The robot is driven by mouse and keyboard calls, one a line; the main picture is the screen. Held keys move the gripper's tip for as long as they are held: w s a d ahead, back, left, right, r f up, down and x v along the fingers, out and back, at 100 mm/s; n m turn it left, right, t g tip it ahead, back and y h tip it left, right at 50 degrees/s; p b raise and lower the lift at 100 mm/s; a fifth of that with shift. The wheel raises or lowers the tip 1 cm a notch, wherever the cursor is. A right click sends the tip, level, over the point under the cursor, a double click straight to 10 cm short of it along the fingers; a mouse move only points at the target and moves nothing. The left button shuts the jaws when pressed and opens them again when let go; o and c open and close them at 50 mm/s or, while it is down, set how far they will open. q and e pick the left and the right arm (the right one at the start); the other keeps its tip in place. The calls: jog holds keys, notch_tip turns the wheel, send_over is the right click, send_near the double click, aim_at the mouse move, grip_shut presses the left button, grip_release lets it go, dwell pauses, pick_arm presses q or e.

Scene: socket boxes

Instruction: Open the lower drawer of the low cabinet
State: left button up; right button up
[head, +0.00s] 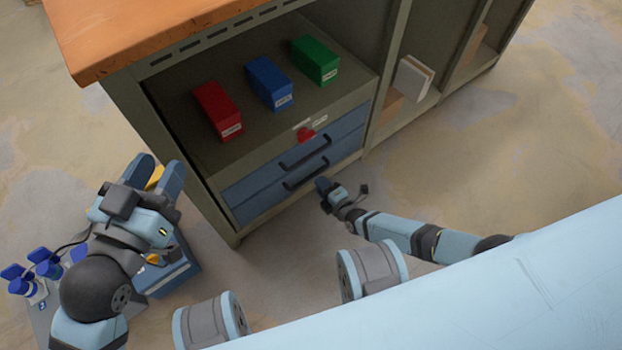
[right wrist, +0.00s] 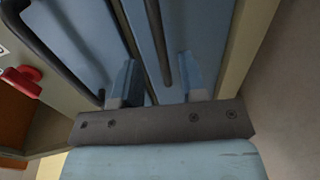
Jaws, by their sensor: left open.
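The low cabinet (head: 225,165) has two blue drawers, one above the other, and both look closed. The lower drawer (head: 262,200) has a dark bar handle (head: 306,174); the upper drawer (head: 255,176) has its own handle (head: 304,150). My right gripper (head: 327,188) is low in front of the drawers, by the lower handle. In the right wrist view its two fingers (right wrist: 157,80) are apart, with the lower handle (right wrist: 159,45) running between them; I cannot tell whether they touch it. My left gripper (head: 158,172) is open, left of the cabinet.
Red (head: 217,110), blue (head: 269,84) and green (head: 316,60) boxes stand on the shelf above the drawers. A red knob (head: 306,135) sits above the upper drawer. A blue box (head: 172,270) and blue-topped items (head: 45,262) stand at lower left. The floor right of the cabinet is clear.

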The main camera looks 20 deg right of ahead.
aim_at(311, 175)
pick_arm(q)
jog(key=shift+w+a+r+m+t+h+b, duration=0.1)
jog(key=shift+w+a+m+t+h+b, duration=0.2)
jog(key=shift+m+b, duration=0.3)
jog(key=shift+w+a+r+m+t+h+b, duration=0.15)
jog(key=shift+w+m+t+b, duration=0.15)
jog(key=shift+w+m+b, duration=0.25)
pick_arm(e)
jog(key=shift+x, duration=3)
pick_arm(q)
jog(key=shift+s, duration=0.15)
pick_arm(e)
grip_shut()
